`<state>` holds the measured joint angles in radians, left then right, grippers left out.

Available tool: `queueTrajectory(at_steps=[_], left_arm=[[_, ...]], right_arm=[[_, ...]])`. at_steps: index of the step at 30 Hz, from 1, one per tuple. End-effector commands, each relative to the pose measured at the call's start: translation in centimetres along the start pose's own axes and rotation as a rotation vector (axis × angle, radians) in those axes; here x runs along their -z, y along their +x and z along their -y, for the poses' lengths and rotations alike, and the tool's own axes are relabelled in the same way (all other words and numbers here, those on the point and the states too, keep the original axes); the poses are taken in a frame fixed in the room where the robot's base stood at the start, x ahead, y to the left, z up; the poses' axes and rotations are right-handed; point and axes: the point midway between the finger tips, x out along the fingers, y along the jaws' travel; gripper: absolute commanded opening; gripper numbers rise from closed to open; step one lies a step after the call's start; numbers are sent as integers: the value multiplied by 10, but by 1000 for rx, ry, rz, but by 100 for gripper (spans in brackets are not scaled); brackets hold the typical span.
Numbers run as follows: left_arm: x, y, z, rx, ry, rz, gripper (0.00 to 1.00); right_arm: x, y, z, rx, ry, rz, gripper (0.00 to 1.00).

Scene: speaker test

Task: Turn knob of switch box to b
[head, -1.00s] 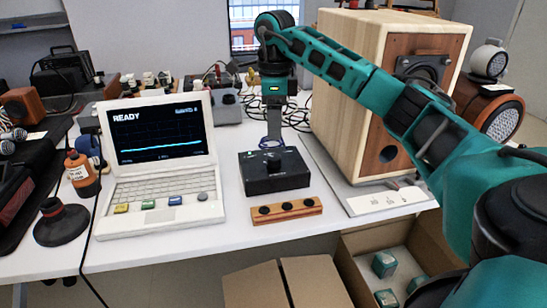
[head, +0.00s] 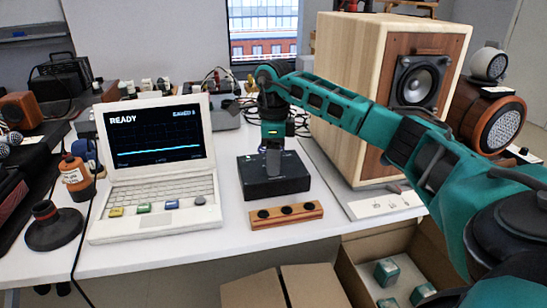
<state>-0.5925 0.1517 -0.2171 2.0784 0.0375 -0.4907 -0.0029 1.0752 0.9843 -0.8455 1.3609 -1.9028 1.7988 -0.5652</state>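The switch box (head: 256,183) is a black box on the white table, right of the laptop. My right gripper (head: 273,172) points down over the middle of its top. Its grey fingers cover the knob, so I cannot see the knob or where it points. The fingers look like one narrow piece from this side. I cannot tell whether they are open or closed on the knob. Markings on the box are too small or hidden to read. My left gripper is not in view.
The open laptop (head: 155,190) shows READY. A wooden strip with dark round holes (head: 285,215) lies in front of the box. Cardboard boxes (head: 365,250) are below the table's front edge.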

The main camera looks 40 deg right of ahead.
Motion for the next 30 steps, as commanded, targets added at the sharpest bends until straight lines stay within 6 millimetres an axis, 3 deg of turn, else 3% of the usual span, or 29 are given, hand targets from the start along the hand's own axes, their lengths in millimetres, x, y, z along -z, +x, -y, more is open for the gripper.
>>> queueTrajectory(at_steps=[14,22,30], left_arm=[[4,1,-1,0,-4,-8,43],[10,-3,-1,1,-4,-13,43],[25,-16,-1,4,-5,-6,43]], right_arm=[[0,0,0,-1,-1,0,4],[0,-2,0,-1,34,0,4],[0,-5,0,-2,191,-2,4]])
